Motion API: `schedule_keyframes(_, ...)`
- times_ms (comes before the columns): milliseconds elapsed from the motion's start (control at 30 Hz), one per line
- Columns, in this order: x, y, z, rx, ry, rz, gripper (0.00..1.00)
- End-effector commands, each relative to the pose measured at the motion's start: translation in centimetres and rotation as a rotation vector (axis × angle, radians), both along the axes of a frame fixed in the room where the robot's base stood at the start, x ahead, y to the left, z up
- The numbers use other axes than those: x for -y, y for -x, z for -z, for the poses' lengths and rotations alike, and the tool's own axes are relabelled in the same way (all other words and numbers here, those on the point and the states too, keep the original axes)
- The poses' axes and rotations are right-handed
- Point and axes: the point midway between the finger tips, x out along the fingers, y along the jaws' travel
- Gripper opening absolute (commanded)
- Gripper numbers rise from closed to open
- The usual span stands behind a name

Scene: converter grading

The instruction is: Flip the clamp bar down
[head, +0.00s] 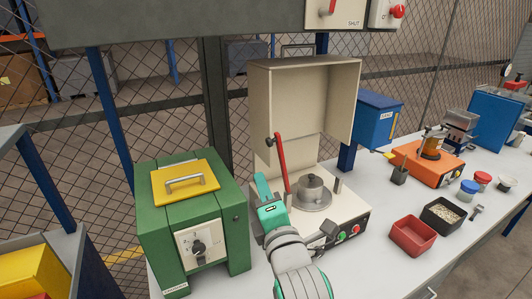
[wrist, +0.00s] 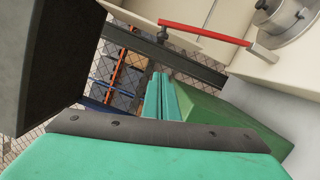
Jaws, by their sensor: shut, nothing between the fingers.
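The clamp bar (head: 280,163) is a red bar with a dark knob at its top end. It stands nearly upright on the cream machine (head: 336,216), just left of a round metal pot (head: 312,190). In the wrist view the red bar (wrist: 203,32) runs across the top, with the edge of the metal pot (wrist: 284,16) at the upper right. My gripper (head: 262,182) is teal and sits just left of the bar's lower part in the head view. Its fingers (wrist: 161,98) are together and hold nothing; the wrist view shows them apart from the bar.
The machine's cream hood (head: 305,100) stands raised behind the bar. A green cabinet (head: 190,220) with a yellow lid stands close on the left. A red bin (head: 412,235) and a black tray (head: 441,215) lie to the right. Bare bench shows at front right.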

Motion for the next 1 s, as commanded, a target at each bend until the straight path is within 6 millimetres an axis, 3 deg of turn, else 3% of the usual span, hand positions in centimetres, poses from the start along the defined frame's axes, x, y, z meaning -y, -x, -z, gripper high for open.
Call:
schedule_keyframes(367, -0.3, -0.7, 0.0, 0.000, -0.001, -0.001, 0.00)
schedule_keyframes(900, -3.1, -9.4, -0.6, -0.001, -0.002, -0.002, 0.00)
schedule_keyframes(1000, -1.8, -10.3, -1.0, 0.001, -0.002, 0.003, 0.00)
